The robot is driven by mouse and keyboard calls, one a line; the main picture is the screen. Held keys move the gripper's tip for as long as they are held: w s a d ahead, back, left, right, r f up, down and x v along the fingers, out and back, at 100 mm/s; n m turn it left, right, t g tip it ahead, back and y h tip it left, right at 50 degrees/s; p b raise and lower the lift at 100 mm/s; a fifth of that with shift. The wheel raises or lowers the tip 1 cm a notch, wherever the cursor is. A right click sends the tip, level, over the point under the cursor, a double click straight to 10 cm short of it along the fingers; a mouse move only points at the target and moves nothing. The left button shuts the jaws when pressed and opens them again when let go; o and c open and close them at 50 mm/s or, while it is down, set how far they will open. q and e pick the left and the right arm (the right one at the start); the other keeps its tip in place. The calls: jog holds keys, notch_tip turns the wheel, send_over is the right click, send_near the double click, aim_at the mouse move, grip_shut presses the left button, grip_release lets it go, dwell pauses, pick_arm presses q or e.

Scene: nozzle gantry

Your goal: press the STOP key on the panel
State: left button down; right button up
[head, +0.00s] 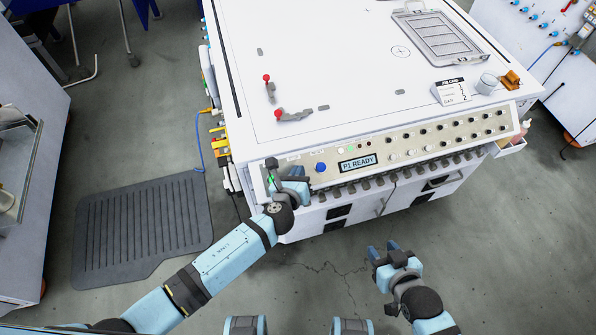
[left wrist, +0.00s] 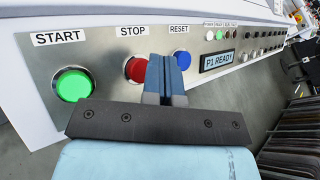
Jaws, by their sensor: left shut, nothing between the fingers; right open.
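The red STOP key (left wrist: 137,70) is on the metal panel (left wrist: 95,55) in the left wrist view, under its STOP label. The green START key (left wrist: 73,84) is lit to its left and the blue RESET key (left wrist: 181,59) is to its right. My left gripper (left wrist: 166,62) is shut and empty, its fingertips overlapping the right edge of the STOP key in the picture. I cannot tell whether they touch it. In the head view my left gripper (head: 293,183) is at the panel's left end and hides the STOP key. My right gripper (head: 386,252) is open and empty, in front of the cabinet.
The display (head: 358,163) reads P1 READY. The white table top (head: 320,60) carries two red-knobbed clamps (head: 292,115), a tray (head: 440,38), a job card (head: 450,91) and a cup (head: 487,83). A dark mat (head: 143,228) lies on the floor at the left.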

pick_arm(q)
jog(key=shift+r, duration=0.15)
jog(key=s+r+p, duration=0.1)
jog(key=r+p, duration=0.1)
jog(key=s+d+r+p, duration=0.1)
jog(key=r+p, duration=0.1)
jog(key=shift+s, duration=0.35)
dwell(0.5)
jog(key=shift+a, duration=0.1)
